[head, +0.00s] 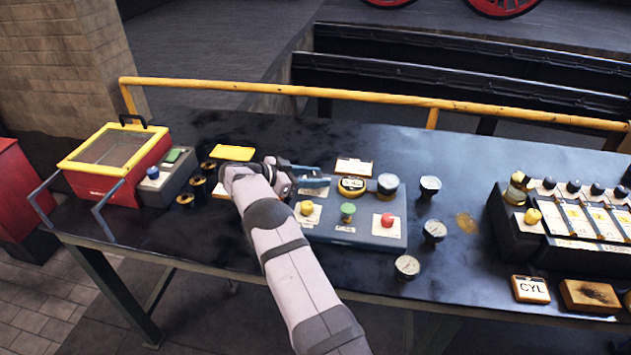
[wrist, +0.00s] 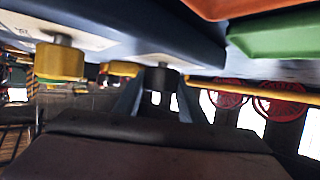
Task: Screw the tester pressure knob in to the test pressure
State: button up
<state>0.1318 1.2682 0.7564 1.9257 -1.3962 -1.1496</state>
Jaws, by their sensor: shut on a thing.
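The tester (head: 375,231) is a blue-grey block on the dark bench, with a yellow knob (head: 307,208), a green knob (head: 348,209) and a red knob (head: 387,219) on its top. My gripper (head: 314,181) is at its back left part. In the wrist view my gripper (wrist: 158,92) has a finger on each side of a dark knob (wrist: 160,78) on a pale stem, and is shut on it. I take this for the pressure knob; in the head view my gripper hides it. The yellow knob also shows in the wrist view (wrist: 58,62), apart from my fingers.
A yellow-ringed gauge (head: 352,186) and a round glass-topped dial (head: 387,183) sit at the tester's back. Loose gauges (head: 407,267) stand to its right. A red box with yellow lid frame (head: 108,165) is at left, a valve rack (head: 560,215) at right. A yellow rail (head: 370,99) runs behind.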

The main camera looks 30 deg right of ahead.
aim_at(310, 177)
dwell(0.3)
jog(key=o, duration=1.1)
jog(key=shift+c, duration=0.2)
jog(key=b+v, duration=0.1)
jog(key=v, duration=0.4)
jog(key=shift+w+a+b, duration=0.1)
jog(key=shift+a+b, duration=0.1)
jog(key=shift+b, duration=0.2)
jog(key=shift+v, duration=0.95)
jog(key=shift+r, duration=0.2)
